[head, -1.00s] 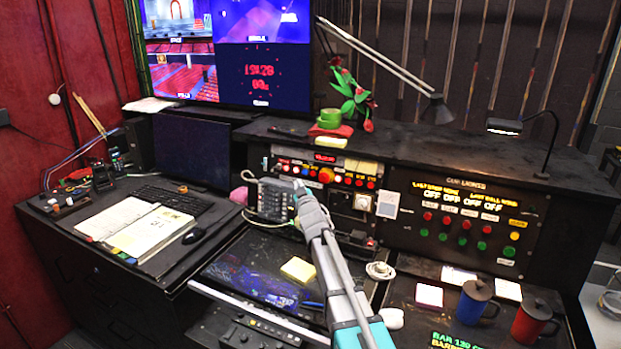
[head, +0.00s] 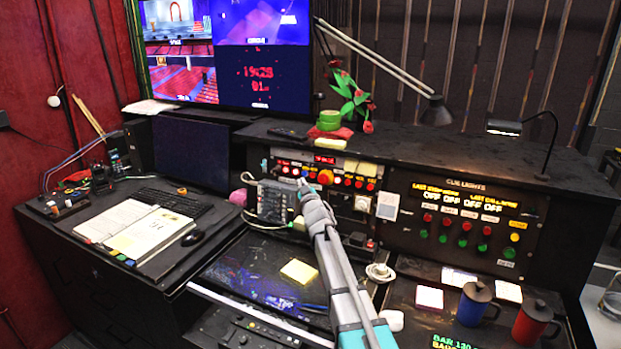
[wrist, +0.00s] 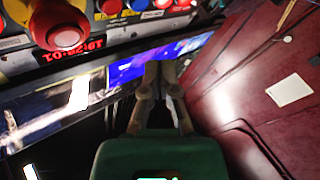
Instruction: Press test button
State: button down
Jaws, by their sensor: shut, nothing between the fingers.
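No label reading "test" is legible, so I cannot tell which button is the test button. A row of lit red and white buttons (head: 358,183) runs along the middle console panel, with a larger orange-looking button (head: 326,176) among them. The wrist view shows a large red button on a yellow collar (wrist: 62,25) at the upper left, with smaller blue, red and white buttons (wrist: 138,5) along the top edge. My gripper (head: 302,184) is shut and empty, in front of the left part of this panel. Its fingers (wrist: 160,72) appear apart from the buttons in the wrist view.
A cue lights panel (head: 465,222) with red, green and yellow buttons is to the right. A grey keypad phone (head: 272,203) sits just left of my gripper. Blue (head: 473,304) and red (head: 533,322) mugs stand front right. A desk lamp (head: 436,110) overhangs the console top.

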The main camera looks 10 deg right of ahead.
jog(key=w+d, duration=0.2)
jog(key=w, duration=0.2)
jog(key=shift+d+f+b, duration=0.3)
jog(key=shift+d+f, duration=0.1)
jog(key=shift+w+d, duration=0.2)
jog(key=shift+w+d+f, duration=0.1)
jog(key=shift+w+d, duration=0.4)
jog(key=shift+w, duration=0.1)
dwell(2.3)
jog(key=shift+s+a, duration=0.1)
dwell(0.3)
jog(key=shift+s+a, duration=0.45)
jog(key=shift+s, duration=0.1)
dwell(0.3)
jog(key=shift+s+a+r+p, duration=0.25)
jog(key=shift+s+a, duration=0.5)
jog(key=shift+s, duration=0.25)
jog(key=shift+s+a+r+p, duration=0.1)
jog(key=shift+s+a+r, duration=0.1)
jog(key=shift+s+a, duration=0.65)
jog(key=shift+s+d, duration=0.15)
jog(key=shift+d, duration=0.05)
